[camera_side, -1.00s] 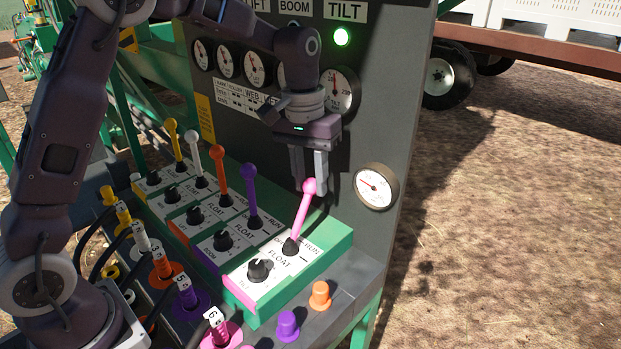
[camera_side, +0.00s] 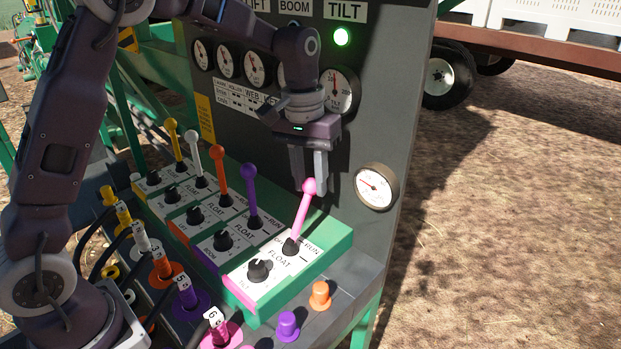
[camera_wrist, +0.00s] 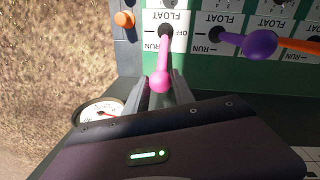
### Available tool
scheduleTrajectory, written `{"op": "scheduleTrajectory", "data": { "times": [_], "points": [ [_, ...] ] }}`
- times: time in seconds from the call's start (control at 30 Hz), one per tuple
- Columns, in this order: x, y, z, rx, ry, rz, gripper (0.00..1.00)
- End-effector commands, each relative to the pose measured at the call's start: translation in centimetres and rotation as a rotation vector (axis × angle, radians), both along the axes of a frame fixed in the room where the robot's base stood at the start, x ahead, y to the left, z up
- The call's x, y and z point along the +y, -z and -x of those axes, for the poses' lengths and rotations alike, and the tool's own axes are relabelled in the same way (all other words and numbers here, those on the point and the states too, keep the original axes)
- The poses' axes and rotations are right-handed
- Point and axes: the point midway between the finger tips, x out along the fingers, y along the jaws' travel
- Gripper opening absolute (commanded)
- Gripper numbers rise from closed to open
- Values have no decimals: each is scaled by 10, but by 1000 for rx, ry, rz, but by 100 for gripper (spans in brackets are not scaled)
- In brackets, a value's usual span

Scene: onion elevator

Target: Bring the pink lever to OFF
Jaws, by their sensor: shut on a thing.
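The pink lever (camera_side: 303,214) stands on the front right valve block, its shaft leaning slightly right and its round knob on top. The plate at its base (camera_side: 292,256) carries OFF, RUN and FLOAT marks. My gripper (camera_side: 308,184) points down at the knob, with its fingers shut on it. In the wrist view the pink knob (camera_wrist: 160,80) sits between the two fingertips (camera_wrist: 161,88). There the shaft runs up to a black pivot near the OFF and RUN marks. The exact mark it points to is hard to tell.
A purple lever (camera_side: 251,190), an orange lever (camera_side: 220,177), a white lever and a yellow lever stand in a row to the left. A gauge (camera_side: 375,187) sits right of the gripper on the grey panel. Coloured knobs and hose plugs line the front. A green lamp (camera_side: 342,37) is lit.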

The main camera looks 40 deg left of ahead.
Motion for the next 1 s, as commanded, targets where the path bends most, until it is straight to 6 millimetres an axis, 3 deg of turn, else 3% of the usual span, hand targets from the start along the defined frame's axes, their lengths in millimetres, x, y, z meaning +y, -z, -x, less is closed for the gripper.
{"op": "scheduleTrajectory", "data": {
  "times": [0.33,0.5,0.87,0.9,1.0],
  "points": [
    [0,-12,36,-234,-1,1,0],
    [0,-13,63,-244,-2,1,0],
    [0,-11,71,-234,1,-1,0],
    [0,-11,71,-233,1,0,34],
    [0,-11,71,-235,0,0,52]
  ]
}}
